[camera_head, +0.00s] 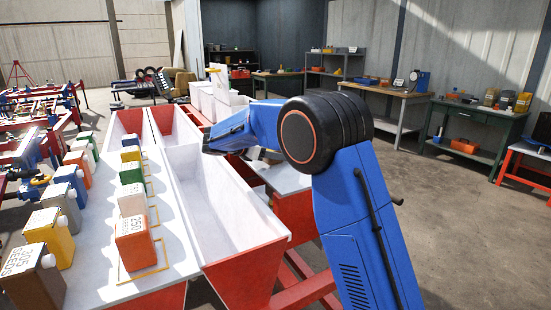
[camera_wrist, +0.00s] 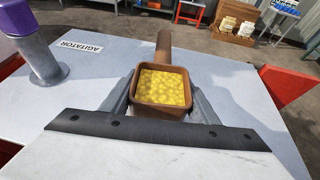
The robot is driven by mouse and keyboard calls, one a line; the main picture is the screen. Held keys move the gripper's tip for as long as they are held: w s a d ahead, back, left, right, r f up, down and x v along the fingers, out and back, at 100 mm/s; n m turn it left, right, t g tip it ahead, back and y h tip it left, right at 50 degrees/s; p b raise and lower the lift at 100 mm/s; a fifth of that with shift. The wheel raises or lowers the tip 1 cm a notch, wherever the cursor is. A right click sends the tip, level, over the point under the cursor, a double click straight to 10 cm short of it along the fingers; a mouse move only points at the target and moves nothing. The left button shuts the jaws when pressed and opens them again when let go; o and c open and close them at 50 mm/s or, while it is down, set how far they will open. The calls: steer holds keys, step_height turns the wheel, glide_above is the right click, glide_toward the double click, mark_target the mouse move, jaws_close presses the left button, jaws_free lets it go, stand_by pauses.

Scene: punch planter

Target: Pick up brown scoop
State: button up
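The brown scoop (camera_wrist: 162,108) shows in the middle of the wrist view. Its square cup is full of yellow grains, and its round handle points away from me. My gripper (camera_wrist: 162,84) has its two grey fingers on either side of the cup, close against it. I cannot tell whether they press on it. In the head view my blue arm hides the scoop and the gripper.
In the wrist view, a grey post with a purple top (camera_wrist: 40,50) stands left on the pale table (camera_wrist: 230,85), near an AGITATOR label (camera_wrist: 80,46). In the head view, a long white trough (camera_head: 215,205) and several seed boxes (camera_head: 135,240) stand left of my arm.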

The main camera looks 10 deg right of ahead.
steer(key=shift+r, duration=0.15)
step_height(320, 180, up, 10)
stand_by(0.6)
stand_by(0.4)
